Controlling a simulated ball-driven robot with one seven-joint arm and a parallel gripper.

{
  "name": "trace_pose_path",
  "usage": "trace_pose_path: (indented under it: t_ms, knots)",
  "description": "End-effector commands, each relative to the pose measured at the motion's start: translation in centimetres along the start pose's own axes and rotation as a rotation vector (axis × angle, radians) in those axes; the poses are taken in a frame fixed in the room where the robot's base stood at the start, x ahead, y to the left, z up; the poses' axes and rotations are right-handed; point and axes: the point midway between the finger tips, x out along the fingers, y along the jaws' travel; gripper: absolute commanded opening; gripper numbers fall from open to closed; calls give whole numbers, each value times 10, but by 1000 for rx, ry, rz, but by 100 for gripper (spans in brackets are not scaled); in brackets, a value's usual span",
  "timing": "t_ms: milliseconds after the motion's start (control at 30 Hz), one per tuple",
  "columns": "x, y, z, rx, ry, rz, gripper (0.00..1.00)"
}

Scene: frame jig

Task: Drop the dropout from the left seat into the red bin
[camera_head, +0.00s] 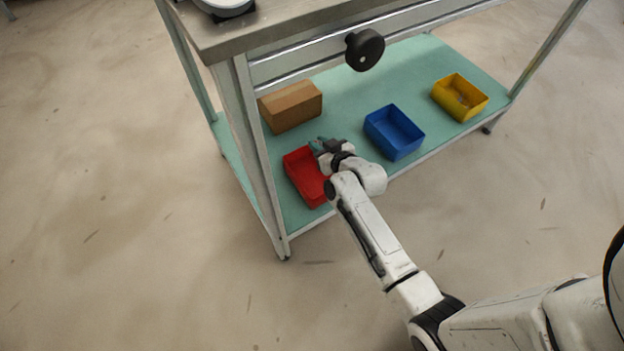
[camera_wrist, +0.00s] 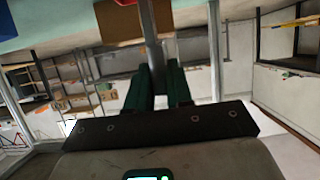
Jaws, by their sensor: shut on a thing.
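The red bin (camera_head: 307,178) stands on the green lower shelf, near its left front corner; a strip of red shows at the top of the wrist view (camera_wrist: 126,2). My gripper (camera_head: 321,147) is over the bin's back right part in the head view. In the wrist view its dark green fingers (camera_wrist: 160,75) are shut on a narrow grey piece, the dropout (camera_wrist: 151,40), which sticks out past them. In the head view the dropout is too small or hidden to make out. The left seat cannot be made out in either view.
A cardboard box (camera_head: 291,106) stands behind the red bin. A blue bin (camera_head: 394,132) and a yellow bin (camera_head: 460,97) stand to the right. The upper table (camera_head: 225,42), with a black knob (camera_head: 364,49) at its front, overhangs the shelf. A table leg (camera_head: 259,160) stands left of the red bin.

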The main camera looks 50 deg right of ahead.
Motion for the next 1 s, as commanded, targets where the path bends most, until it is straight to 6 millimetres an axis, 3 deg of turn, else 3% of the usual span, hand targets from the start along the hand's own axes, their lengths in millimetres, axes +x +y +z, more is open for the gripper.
trace_pose_path:
  t_ms: [267,700,1000]
  knots:
    - [6,2,13,1,1,3,0]
    - [24,2,55,1,2,3,0]
    - [24,2,56,1,1,3,0]
